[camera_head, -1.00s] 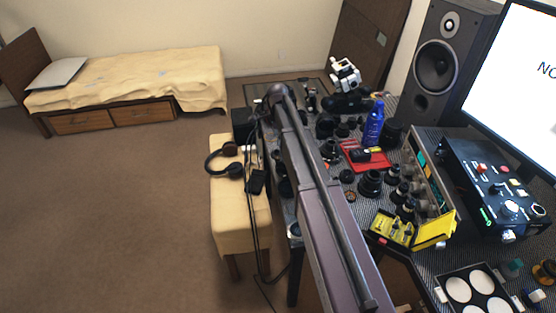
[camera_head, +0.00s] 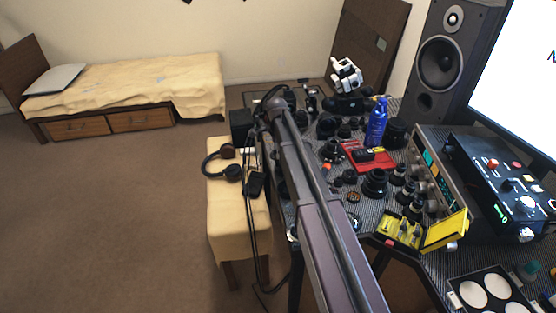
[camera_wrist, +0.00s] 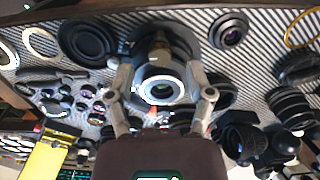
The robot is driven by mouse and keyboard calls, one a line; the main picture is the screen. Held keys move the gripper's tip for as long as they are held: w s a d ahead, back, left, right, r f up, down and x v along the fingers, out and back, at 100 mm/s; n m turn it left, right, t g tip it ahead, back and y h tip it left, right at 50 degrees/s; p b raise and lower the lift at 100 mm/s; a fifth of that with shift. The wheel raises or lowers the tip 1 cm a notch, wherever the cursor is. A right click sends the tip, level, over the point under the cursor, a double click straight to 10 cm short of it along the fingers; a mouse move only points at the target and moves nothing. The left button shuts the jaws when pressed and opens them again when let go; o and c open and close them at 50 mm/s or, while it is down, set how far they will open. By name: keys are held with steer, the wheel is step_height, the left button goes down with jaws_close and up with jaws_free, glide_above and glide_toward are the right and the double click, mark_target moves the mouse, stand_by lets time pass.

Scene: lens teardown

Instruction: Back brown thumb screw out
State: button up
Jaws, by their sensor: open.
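My gripper (camera_wrist: 158,66) is open in the wrist view, with one finger on each side of a dark round mount (camera_wrist: 185,48). A small brown knob, which looks like the brown thumb screw (camera_wrist: 158,44), stands between the fingertips at the mount's edge. I cannot tell whether either fingertip touches it. A pale ring around a dark lens opening (camera_wrist: 160,90) sits just below it in the picture, between the fingers. In the head view my own arm hides the gripper and the screw.
Lens parts crowd the striped bench around the mount, including a black lens barrel (camera_head: 375,183). A red tray (camera_head: 368,158), a blue bottle (camera_head: 376,122) and an open yellow case (camera_head: 444,231) stand to the right. Headphones (camera_head: 222,165) lie on the padded bench at left.

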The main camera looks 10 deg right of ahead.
steer(key=shift+f+b, duration=0.85)
steer(key=shift+f, duration=0.3)
jaws_close()
steer(key=shift+d, duration=0.2)
steer(key=shift+a, duration=0.15)
